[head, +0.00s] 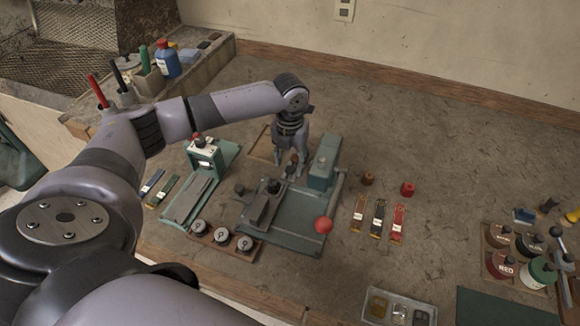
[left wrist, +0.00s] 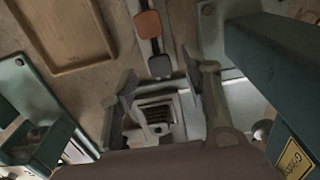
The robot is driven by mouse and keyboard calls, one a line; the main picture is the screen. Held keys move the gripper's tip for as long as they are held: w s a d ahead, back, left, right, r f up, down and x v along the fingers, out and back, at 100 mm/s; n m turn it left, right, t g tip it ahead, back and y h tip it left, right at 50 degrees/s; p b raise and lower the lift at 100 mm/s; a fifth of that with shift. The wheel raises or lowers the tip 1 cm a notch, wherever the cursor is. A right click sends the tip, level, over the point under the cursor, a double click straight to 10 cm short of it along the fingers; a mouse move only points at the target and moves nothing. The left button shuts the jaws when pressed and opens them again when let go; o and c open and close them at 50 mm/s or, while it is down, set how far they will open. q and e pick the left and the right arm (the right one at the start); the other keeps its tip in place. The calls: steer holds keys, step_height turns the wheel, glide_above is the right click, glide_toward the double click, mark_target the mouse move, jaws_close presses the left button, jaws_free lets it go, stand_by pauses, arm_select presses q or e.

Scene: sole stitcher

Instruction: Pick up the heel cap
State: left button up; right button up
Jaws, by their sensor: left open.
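No part is labelled as the heel cap, so I cannot tell for sure which one it is. A small brown piece with a rounded square face (left wrist: 148,24) and a dark grey piece (left wrist: 160,66) lie in line in the left wrist view. My left gripper (head: 290,172) points down over the back of the green stitcher fixture (head: 300,222). In the left wrist view the gripper (left wrist: 162,74) has its fingers apart, with the dark piece near the tips and a grey ridged block (left wrist: 155,112) showing between the fingers. Nothing is seen held. My right gripper is out of view.
A green upright block (head: 324,162) stands close right of the gripper, and a shallow wooden tray (left wrist: 62,32) lies left. A red ball knob (head: 323,225) sticks up in front.

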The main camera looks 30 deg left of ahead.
mark_target(290, 171)
arm_select(q)
steer(key=shift+f, duration=1.2)
steer(key=shift+c, duration=0.5)
steer(key=c, duration=0.7)
